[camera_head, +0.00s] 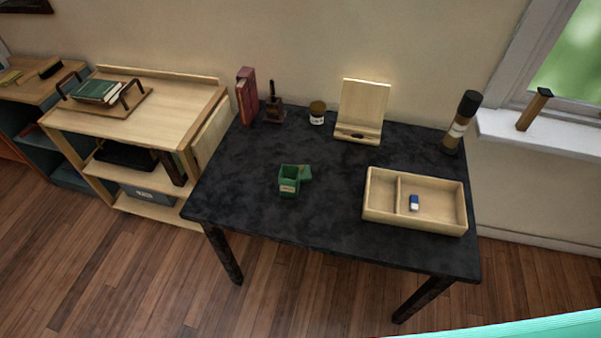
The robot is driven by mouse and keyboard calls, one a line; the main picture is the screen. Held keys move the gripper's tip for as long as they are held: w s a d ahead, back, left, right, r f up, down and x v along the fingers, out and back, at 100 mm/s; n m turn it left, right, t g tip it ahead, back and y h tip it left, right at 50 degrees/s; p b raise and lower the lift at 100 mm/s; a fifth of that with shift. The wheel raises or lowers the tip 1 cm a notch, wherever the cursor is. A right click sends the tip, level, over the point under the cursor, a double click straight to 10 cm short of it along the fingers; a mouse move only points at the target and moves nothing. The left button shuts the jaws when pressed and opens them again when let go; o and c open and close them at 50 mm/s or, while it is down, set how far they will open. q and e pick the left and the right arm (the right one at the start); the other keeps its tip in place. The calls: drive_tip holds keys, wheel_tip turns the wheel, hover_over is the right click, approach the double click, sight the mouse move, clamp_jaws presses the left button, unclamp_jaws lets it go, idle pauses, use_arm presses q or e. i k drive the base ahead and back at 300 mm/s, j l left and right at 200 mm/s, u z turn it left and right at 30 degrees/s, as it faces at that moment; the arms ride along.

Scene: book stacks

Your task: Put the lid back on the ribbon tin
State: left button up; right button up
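A small green ribbon tin (288,182) stands upright and open-topped on the black table, left of its middle. A pale label shows low on its front. A green lid (305,173) is just right of the tin, close against it. I cannot tell whether the lid lies flat or leans on the tin. Neither of my grippers shows in the view.
On the black table (240,207), a two-part wooden tray (384,218) holds a blue-and-white eraser (414,202). Along the back are red books (247,95), a small jar (317,114), a wooden stand (361,108) and a dark-capped cylinder (460,122). The front left is clear.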

sight(290, 188)
drive_tip(key=u, duration=1.7)
drive_tip(key=k+l, duration=0.8)
drive_tip(key=k+j, duration=0.05)
drive_tip(key=k, duration=0.05)
